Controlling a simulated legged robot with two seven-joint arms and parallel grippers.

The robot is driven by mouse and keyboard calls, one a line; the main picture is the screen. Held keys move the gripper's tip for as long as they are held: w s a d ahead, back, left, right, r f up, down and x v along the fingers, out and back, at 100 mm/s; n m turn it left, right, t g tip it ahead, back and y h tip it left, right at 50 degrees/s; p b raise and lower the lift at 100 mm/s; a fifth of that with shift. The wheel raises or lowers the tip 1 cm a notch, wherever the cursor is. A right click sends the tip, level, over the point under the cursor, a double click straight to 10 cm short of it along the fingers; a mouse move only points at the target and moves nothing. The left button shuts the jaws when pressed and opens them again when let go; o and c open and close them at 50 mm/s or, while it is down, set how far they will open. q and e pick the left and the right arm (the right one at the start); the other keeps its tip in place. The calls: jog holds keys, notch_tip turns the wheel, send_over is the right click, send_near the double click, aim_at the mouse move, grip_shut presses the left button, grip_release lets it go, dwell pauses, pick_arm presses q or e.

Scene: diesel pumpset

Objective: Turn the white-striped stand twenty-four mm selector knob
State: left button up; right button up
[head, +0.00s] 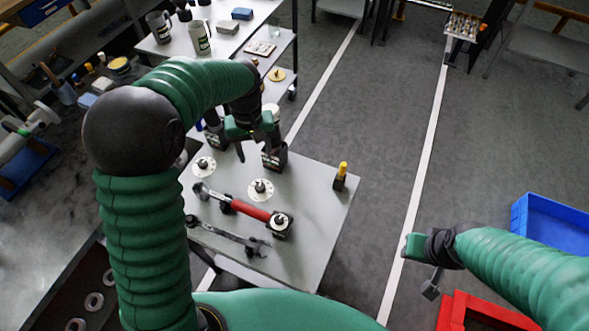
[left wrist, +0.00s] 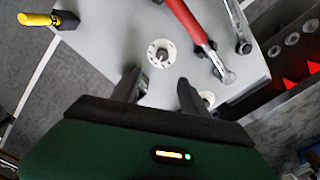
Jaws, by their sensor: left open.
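On the grey table (head: 318,215), a black stand (head: 275,160) with pale and red marks stands right by my left gripper (head: 256,150). Another dark stand (head: 215,137) is behind it, partly hidden by my arm. I cannot tell which stand has white stripes. White round dials with dark knobs (head: 261,189) (head: 204,166) sit on the tabletop; one dial (left wrist: 161,53) shows just beyond my open, empty left fingers (left wrist: 160,90) in the left wrist view.
A red-handled tool (head: 245,207) and a metal wrench (head: 230,236) lie on the table. A black block with a yellow top (head: 341,176) stands near the right edge. A blue crate (head: 555,225) and a red crate (head: 480,310) are at the right. Floor between is clear.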

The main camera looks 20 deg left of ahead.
aim_at(260, 186)
pick_arm(q)
jog(key=f, duration=1.4)
jog(key=shift+s+a+f, duration=0.1)
jog(key=shift+s+f, duration=0.15)
jog(key=shift+s, duration=0.1)
jog(key=shift+s+f, duration=0.1)
jog(key=shift+f, duration=0.6)
jog(key=shift+a+f, duration=0.1)
jog(key=shift+a, duration=0.05)
pick_arm(e)
jog(key=shift+s+a, duration=0.2)
jog(key=shift+s, duration=0.5)
pick_arm(q)
jog(key=shift+c, duration=1.2)
grip_shut()
pick_arm(e)
jog(key=shift+r, duration=0.1)
